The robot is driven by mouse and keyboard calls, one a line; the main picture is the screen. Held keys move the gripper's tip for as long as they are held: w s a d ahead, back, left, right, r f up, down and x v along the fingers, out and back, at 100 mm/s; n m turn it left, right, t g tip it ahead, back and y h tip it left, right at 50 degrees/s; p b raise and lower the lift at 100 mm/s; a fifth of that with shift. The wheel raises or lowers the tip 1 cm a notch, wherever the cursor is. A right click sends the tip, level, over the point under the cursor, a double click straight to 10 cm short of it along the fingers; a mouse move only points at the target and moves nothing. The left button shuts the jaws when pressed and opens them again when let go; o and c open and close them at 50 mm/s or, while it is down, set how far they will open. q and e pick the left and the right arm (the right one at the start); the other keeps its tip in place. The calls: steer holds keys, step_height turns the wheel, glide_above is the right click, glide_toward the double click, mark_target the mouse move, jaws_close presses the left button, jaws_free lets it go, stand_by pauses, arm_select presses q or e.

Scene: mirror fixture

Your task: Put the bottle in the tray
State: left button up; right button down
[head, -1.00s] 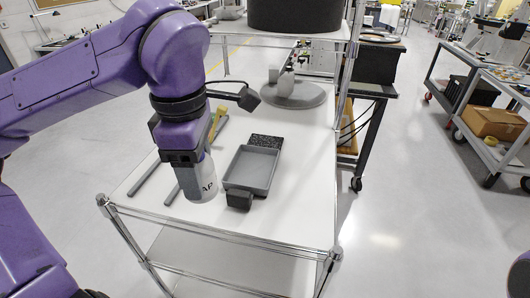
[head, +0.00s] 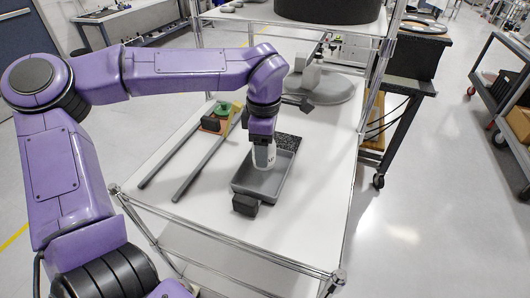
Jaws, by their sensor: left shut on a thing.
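The bottle (head: 264,155) is a pale grey-white cylinder with dark lettering. My left gripper (head: 262,140) is shut on its upper part from above, and the bottle hangs upright below it. The tray (head: 246,187) is a grey rectangular pan on the white cart top. In the head view the bottle overlaps the far half of the tray; I cannot tell whether its base touches the tray floor. The fingers are mostly hidden by the wrist. My right gripper is out of view.
Two grey rails (head: 196,171) lie left of the tray, with a small block with a green top (head: 222,109) and a yellow piece near their far end. A black block (head: 245,205) sits at the tray's near edge. A round grey base (head: 322,88) stands behind. The cart's right side is clear.

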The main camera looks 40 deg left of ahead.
arm_select(q)
steer(key=shift+s+f, duration=0.15)
steer(key=shift+f, duration=0.45)
steer(key=shift+s+f, duration=0.15)
steer(key=shift+f, duration=0.8)
steer(key=shift+w+f, duration=0.2)
steer(key=shift+w, duration=0.1)
steer(key=o, duration=1.1)
steer(key=shift+s, duration=0.15)
step_height(320, 180, up, 12)
steer(key=shift+r+b, duration=0.15)
steer(key=shift+b, duration=0.25)
